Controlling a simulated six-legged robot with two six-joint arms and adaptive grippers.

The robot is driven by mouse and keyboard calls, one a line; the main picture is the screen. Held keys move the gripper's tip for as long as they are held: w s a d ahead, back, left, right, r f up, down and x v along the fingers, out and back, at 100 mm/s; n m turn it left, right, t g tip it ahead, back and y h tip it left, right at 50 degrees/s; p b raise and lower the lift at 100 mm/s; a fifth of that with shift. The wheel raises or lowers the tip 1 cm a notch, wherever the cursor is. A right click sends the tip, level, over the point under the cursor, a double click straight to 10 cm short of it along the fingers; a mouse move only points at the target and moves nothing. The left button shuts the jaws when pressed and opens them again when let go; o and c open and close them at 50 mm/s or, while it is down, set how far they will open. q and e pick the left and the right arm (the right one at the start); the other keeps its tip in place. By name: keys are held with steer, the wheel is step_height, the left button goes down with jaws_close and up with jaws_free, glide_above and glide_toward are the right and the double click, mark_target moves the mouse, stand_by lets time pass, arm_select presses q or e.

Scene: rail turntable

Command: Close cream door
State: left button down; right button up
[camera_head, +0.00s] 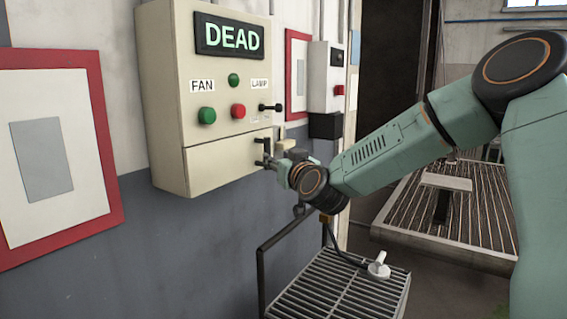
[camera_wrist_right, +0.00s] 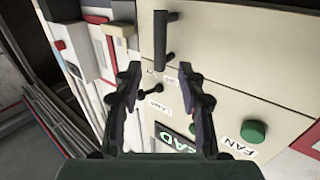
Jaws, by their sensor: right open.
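A cream wall cabinet (camera_head: 172,60) carries the cream door (camera_head: 215,165) as its lower front panel. The door looks flush with the cabinet, with only a thin seam above it; a small gap cannot be ruled out. A black bar handle (camera_wrist_right: 160,36) stands on the door, at its right side in the head view. My right gripper (camera_wrist_right: 158,75) is open and empty, and the handle lies just beyond its fingertips. In the head view my right gripper (camera_head: 274,160) is close to the door's right edge and partly hides the handle. My left gripper is not in view.
Above the door are a DEAD display (camera_head: 230,37), a green FAN button (camera_head: 207,115), a red button (camera_head: 238,111) and a black lever (camera_head: 270,107). A slatted metal shelf (camera_head: 335,292) stands below my right arm. A grey box (camera_head: 322,75) hangs to the right.

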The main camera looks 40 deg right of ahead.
steer(key=v, duration=0.2)
steer(key=shift+s+a, duration=0.1)
steer(key=shift+s, duration=0.3)
steer(key=shift+w, duration=0.1)
